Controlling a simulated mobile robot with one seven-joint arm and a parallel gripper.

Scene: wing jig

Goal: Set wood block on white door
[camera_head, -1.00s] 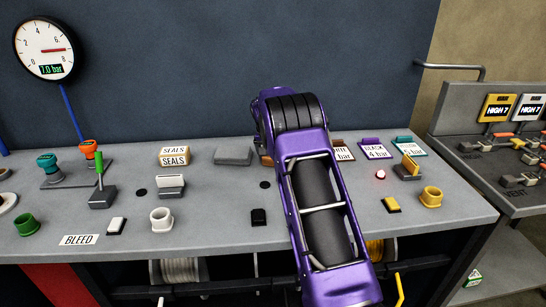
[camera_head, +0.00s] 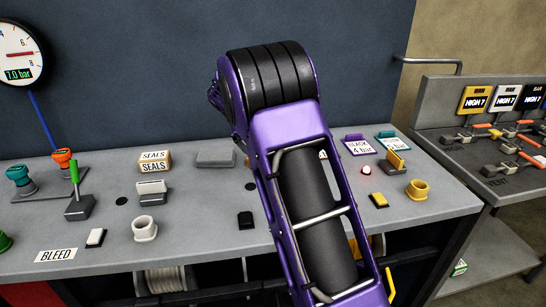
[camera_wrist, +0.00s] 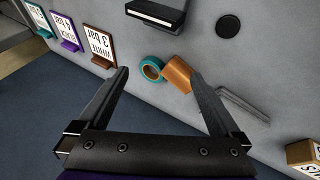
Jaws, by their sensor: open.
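The wood block (camera_head: 154,162), a light wooden box marked SEALS, sits on the grey bench left of my arm. Part of it shows at the lower right edge of the wrist view (camera_wrist: 302,157). What looks like the white door (camera_head: 151,187) is an upright white flap on a grey base, just in front of the block. My gripper (camera_wrist: 160,75) is open and empty in the wrist view, apart from the block. In the head view my purple arm hides it.
A grey pad (camera_head: 216,159) is right of the block. A white cup (camera_head: 145,229) and green-handled lever (camera_head: 76,190) stand nearby. Label plates (camera_wrist: 67,31) line the back edge.

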